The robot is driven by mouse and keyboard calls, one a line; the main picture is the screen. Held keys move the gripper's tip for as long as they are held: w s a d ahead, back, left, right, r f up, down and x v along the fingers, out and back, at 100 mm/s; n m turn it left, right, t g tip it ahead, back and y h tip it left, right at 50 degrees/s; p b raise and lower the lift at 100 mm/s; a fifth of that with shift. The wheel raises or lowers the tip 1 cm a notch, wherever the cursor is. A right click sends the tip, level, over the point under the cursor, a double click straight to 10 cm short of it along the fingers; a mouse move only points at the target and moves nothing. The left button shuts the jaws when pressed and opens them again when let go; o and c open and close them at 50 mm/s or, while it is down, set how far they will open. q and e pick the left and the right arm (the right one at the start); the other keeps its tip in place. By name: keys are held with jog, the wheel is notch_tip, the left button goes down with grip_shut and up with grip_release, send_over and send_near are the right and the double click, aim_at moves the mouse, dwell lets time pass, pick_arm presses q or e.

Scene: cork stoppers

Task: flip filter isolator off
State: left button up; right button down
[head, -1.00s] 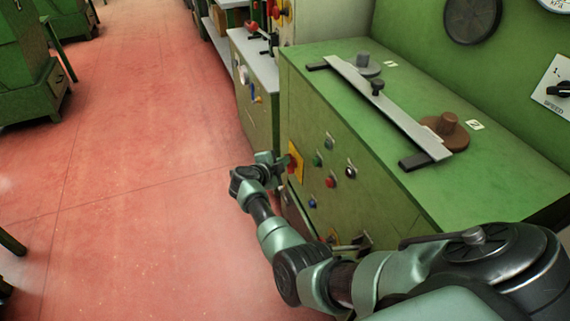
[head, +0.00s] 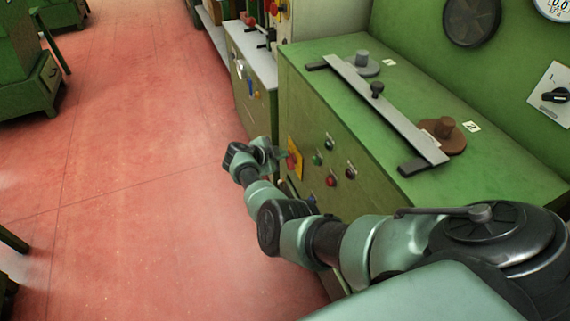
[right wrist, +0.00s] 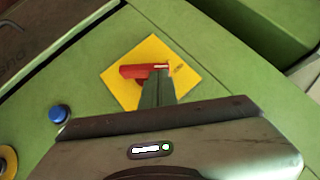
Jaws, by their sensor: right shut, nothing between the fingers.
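The isolator is a red handle (right wrist: 133,71) on a yellow square plate (right wrist: 123,91). In the right wrist view the handle lies roughly level across the picture. Small dark lettering on the plate is too small to read. In the head view the yellow plate (head: 298,170) is on the green cabinet's front, with its red handle (head: 292,160) partly behind my gripper. My right gripper (head: 279,154) is shut and empty, close in front of the plate. Its fingertips (right wrist: 156,77) overlap the handle's right part; I cannot tell whether they touch. My left gripper is out of view.
The green cabinet (head: 390,170) carries green, red and other buttons beside the plate. A blue button (right wrist: 58,114) also shows in the right wrist view. A metal bar (head: 385,105) and a brown weight (head: 443,135) lie on top. Red floor (head: 140,190) to the left is clear.

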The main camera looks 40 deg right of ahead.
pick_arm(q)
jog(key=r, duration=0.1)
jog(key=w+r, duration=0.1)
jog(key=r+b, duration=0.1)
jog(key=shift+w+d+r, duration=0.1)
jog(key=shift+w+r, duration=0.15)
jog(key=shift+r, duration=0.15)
pick_arm(e)
jog(key=shift+w+d+n+g+y, duration=0.15)
jog(key=shift+w+n+g+y, duration=0.3)
jog(key=shift+g, duration=0.35)
jog(key=shift+s, duration=0.1)
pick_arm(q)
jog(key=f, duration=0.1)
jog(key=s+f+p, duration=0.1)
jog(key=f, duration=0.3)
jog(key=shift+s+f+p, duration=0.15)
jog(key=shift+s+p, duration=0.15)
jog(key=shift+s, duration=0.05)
pick_arm(e)
jog(key=shift+r, duration=0.8)
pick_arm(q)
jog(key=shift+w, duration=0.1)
pick_arm(e)
jog(key=shift+r, duration=0.1)
